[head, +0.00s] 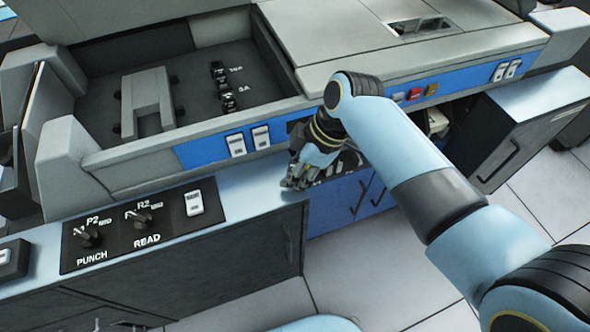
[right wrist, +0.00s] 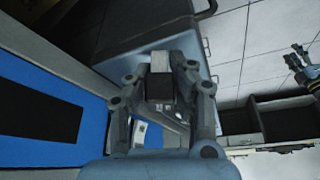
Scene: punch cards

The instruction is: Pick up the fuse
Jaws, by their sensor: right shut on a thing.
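My right gripper (head: 297,182) is low over the light counter edge, in front of the blue panel. In the right wrist view its fingers (right wrist: 161,88) are shut on a small block, pale at one end and dark at the other, which appears to be the fuse (right wrist: 160,92). In the head view the fingers and wrist mostly hide it, so I cannot tell whether it touches the counter. A dark jointed shape (right wrist: 299,62) at the right edge of the wrist view may be my left gripper; its jaws are unclear.
A grey machine has an open recess (head: 95,98) with small black parts marked 10A and 3A (head: 226,88). A black panel (head: 143,226) with PUNCH and READ knobs lies at left. White switches (head: 248,141) line the blue strip.

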